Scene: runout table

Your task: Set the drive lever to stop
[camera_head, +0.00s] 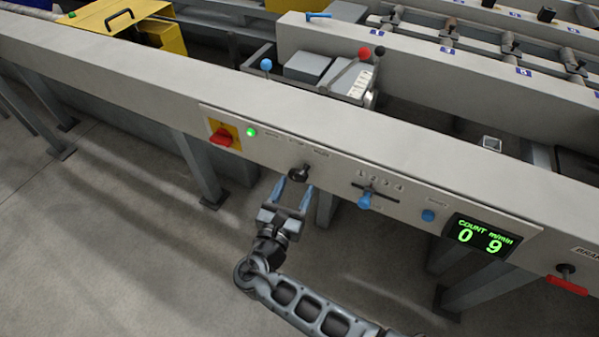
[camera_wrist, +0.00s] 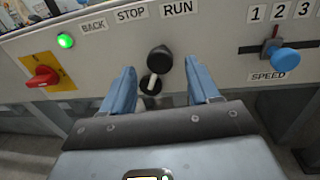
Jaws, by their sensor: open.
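The drive lever (camera_wrist: 160,60) has a black knob on a pale stem, under the BACK, STOP and RUN labels in the wrist view. Its knob leans right of its base, beneath the space between STOP and RUN; the exact setting is hard to tell. It also shows on the panel in the head view (camera_head: 301,172). My gripper (camera_head: 294,188) is open and empty, just in front of and below the lever. In the wrist view its blue fingers (camera_wrist: 160,70) stand on either side of the lever, apart from it.
Left of the lever are a green lamp (camera_head: 252,132) and a red switch on yellow (camera_head: 222,136). Right of it are a blue speed lever (camera_head: 365,201), a blue button (camera_head: 428,216) and a display (camera_head: 480,238) reading 0 and 9 m/min. Table legs stand below.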

